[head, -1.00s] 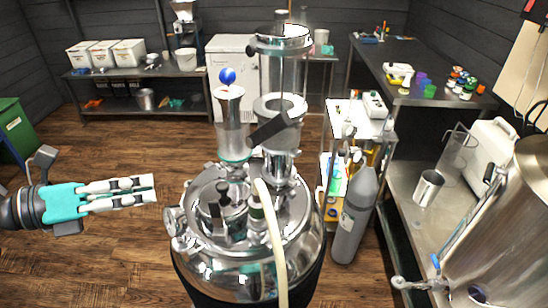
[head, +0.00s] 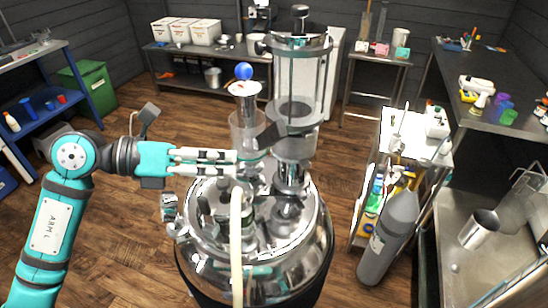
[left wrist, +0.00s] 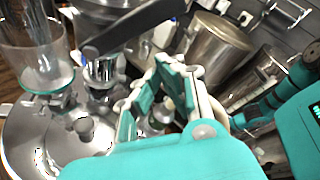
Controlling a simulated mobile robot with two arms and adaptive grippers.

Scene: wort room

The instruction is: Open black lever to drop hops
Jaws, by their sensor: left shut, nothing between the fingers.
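The black lever (head: 268,137) is a flat dark bar beside the clear cylinders on top of the steel vessel (head: 290,258). In the left wrist view the lever (left wrist: 130,25) crosses the top of the picture at a slant. My left gripper (head: 236,163) reaches in from the left, fingers together and empty. In the head view its tips overlap the lower part of the left clear cylinder (head: 247,128), just below and left of the lever. In the left wrist view the tips (left wrist: 174,66) are apart from the lever. I see no hops clearly. My right gripper does not show.
A blue ball (head: 244,71) tops the left cylinder; a taller glass cylinder (head: 297,80) stands beside it. A pale hose (head: 237,240) rises in front. A grey gas bottle (head: 390,237) and a cart (head: 415,150) stand to the right. The floor at left is open.

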